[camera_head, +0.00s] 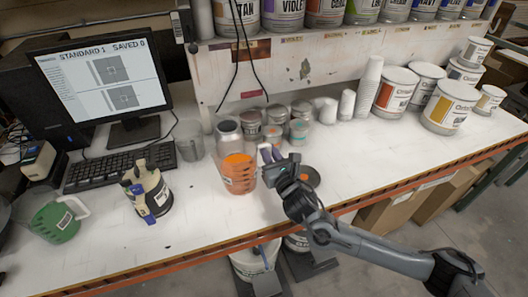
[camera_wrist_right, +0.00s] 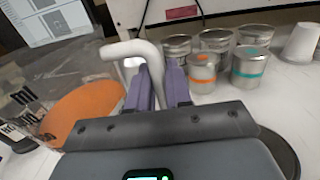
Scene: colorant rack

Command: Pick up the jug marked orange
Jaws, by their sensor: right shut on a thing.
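The jug marked orange (camera_head: 238,175) is a clear jug with orange content, near the middle of the white bench. In the right wrist view its orange part (camera_wrist_right: 82,112) is at the left, and its white handle (camera_wrist_right: 136,50) reaches between the purple fingers. My right gripper (camera_head: 268,154) is at the jug's right side. In the wrist view the gripper (camera_wrist_right: 158,84) is shut on the handle. The jug looks upright; I cannot tell whether its base touches the bench. My left gripper is not in view.
A green jug (camera_head: 58,221) and a beige and black container (camera_head: 147,193) stand to the left. A monitor (camera_head: 102,82) is at the back left. White tubs (camera_head: 396,91) stand at the right.

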